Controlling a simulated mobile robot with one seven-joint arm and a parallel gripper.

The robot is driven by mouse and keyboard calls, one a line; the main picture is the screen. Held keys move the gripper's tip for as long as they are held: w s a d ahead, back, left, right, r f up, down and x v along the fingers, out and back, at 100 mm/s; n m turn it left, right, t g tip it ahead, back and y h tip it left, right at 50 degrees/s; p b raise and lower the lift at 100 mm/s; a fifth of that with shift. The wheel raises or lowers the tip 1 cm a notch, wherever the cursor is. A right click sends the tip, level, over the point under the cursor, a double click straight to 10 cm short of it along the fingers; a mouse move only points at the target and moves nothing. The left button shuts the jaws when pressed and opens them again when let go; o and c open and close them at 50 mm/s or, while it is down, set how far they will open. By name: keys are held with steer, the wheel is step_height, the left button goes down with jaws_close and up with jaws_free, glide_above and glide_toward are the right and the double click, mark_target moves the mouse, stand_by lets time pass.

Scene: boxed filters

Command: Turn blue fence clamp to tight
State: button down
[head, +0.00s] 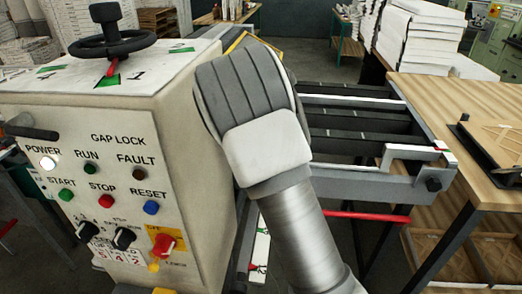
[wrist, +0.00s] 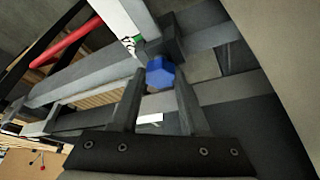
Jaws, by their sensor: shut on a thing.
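The blue fence clamp (wrist: 160,73) is a small faceted blue knob in the wrist view, below a dark block on a grey rail. My gripper (wrist: 158,82) has one finger on each side of the knob and is shut on it. Part of the knob is hidden by the fingers. In the head view my arm covers the gripper and the blue clamp. I cannot read the clamp's tight or loose marking.
A control cabinet (head: 140,130) with a handwheel (head: 112,35) stands left of my arm. A machine frame with dark rails (head: 350,135) lies behind and right of it. A red bar (head: 365,216) runs below the frame. A wooden table (head: 460,110) stands at right.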

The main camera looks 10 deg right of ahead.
steer(key=shift+c, duration=2)
jaws_free()
steer(key=shift+n, duration=0.3)
